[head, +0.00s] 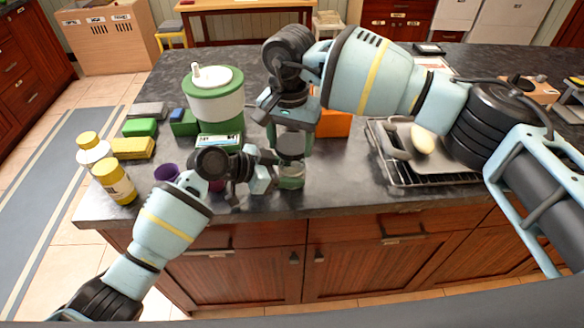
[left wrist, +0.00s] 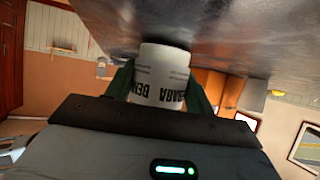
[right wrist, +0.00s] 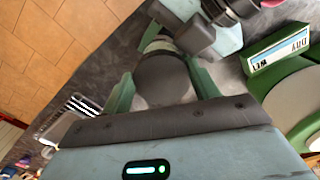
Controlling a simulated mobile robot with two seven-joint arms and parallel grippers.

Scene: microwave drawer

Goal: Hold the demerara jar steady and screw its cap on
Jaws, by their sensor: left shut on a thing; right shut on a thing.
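The demerara jar (left wrist: 160,75) is a white-labelled cylinder, upside down in the left wrist view, with dark printed letters. In the head view its pale lower part (head: 291,182) shows near the counter's front edge. My left gripper (head: 278,174) is shut on the jar's side, a green finger on each side. The dark grey round cap (right wrist: 165,80) sits between the green fingers of my right gripper (head: 292,122), which comes from above and is shut on it. In the head view the cap (head: 291,146) is over the jar. I cannot tell how tightly the cap sits.
A white canister with a green lid (head: 215,98) stands behind left. An orange box (head: 335,123) is behind. A wire rack (head: 400,178) is right.

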